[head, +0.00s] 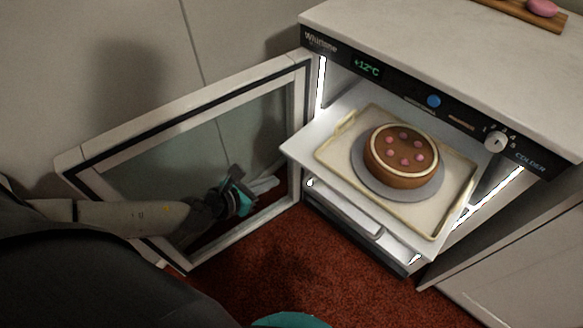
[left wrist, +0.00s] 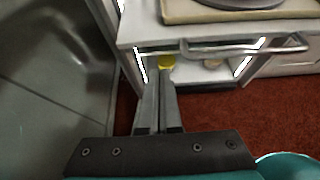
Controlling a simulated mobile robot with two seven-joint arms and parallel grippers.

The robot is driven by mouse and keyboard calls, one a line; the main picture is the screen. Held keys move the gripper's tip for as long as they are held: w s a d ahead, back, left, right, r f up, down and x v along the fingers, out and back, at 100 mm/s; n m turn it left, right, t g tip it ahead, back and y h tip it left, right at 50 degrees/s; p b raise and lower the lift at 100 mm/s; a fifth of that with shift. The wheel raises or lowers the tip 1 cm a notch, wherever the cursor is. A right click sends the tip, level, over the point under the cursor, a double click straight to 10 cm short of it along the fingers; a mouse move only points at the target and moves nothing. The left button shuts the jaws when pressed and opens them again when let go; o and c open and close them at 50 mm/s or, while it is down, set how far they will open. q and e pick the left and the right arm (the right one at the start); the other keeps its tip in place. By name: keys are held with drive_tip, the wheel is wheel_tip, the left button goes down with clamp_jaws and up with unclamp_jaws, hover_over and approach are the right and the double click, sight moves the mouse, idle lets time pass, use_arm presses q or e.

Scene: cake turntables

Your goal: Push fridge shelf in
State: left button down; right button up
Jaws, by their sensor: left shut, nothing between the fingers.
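The white fridge shelf (head: 298,148) sticks out of the open fridge (head: 330,75), towards its front left. It bears a cream tray (head: 440,222) with a brown cake (head: 400,172) on a round grey stand (head: 366,178). In the left wrist view, the shelf's front edge (left wrist: 135,32) and a bar handle (left wrist: 250,49) lie ahead. My left gripper (head: 268,185) is shut and empty, to the left of the shelf and near the glass door. Its fingertips (left wrist: 160,82) appear just below the shelf edge in the wrist view; contact is unclear. My right gripper is out of view.
The fridge door (head: 190,100) stands wide open at the left, close to my left arm. A lower compartment holds a yellow item (left wrist: 166,62). Red carpet (head: 270,255) is clear in front. A wooden board (head: 520,14) lies on the worktop.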

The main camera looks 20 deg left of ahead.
sight(301, 164)
use_arm(q)
drive_tip(key=shift+w+r+b+x, duration=0.15)
drive_tip(key=shift+r+b+x, duration=0.1)
drive_tip(key=shift+x, duration=1.15)
drive_tip(key=shift+w+r+b+x, duration=0.15)
drive_tip(key=shift+r+x, duration=0.15)
drive_tip(key=shift+x, duration=1.15)
drive_tip(key=shift+w+r+b+x, duration=0.15)
drive_tip(key=shift+r+b+x, duration=0.1)
drive_tip(key=shift+x, duration=1.15)
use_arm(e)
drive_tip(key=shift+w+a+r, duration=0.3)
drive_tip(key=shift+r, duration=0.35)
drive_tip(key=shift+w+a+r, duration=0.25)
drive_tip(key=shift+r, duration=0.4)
use_arm(q)
drive_tip(key=shift+d, duration=0.15)
